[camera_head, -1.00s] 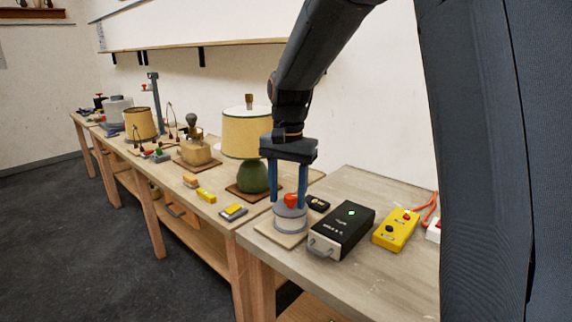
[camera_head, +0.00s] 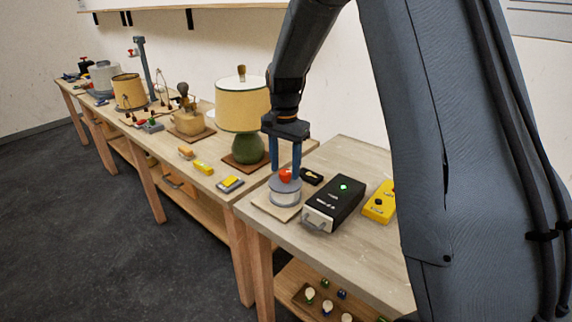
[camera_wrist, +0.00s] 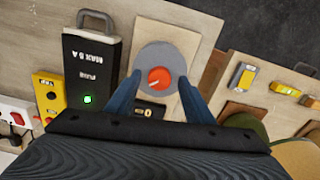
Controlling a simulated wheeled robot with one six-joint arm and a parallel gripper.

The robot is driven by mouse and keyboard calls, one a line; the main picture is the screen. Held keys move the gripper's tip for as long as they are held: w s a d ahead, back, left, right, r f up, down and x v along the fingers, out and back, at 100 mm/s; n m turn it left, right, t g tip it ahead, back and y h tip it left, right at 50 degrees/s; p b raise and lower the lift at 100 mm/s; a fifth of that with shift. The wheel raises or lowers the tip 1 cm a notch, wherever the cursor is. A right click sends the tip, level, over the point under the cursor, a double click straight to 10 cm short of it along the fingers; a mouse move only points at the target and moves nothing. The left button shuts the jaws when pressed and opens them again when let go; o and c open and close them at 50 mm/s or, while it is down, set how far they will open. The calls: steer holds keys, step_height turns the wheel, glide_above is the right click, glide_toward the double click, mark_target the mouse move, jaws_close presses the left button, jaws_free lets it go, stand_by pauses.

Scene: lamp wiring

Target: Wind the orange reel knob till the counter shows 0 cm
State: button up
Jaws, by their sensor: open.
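The orange reel knob (camera_head: 285,175) sits on top of a round grey reel (camera_head: 284,197) on a pale board (camera_head: 268,207). In the wrist view the knob (camera_wrist: 159,77) shows a pale mark on its face. My gripper (camera_head: 287,174) points down over the reel with its blue fingers on either side of the knob. In the wrist view the fingers are apart, with a gap between each finger and the knob. The small black counter (camera_wrist: 150,110) lies beside the reel, partly hidden by a finger; its visible digit looks like 0, the full reading is not clear.
A black fuse box (camera_head: 334,203) with a green light stands right of the reel, and a yellow box (camera_head: 380,203) beyond it. A green lamp with a yellow shade (camera_head: 242,107) stands behind left. A yellow-grey block (camera_head: 230,184) lies on the neighbouring bench.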

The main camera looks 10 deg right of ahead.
steer(key=shift+f, duration=0.25)
steer(key=c, duration=1)
steer(key=shift+c, duration=0.2)
steer(key=shift+n, duration=0.3)
steer(key=n, duration=0.4)
steer(key=shift+p, duration=0.35)
steer(key=shift+n, duration=2.7)
steer(key=shift+w+r, duration=0.1)
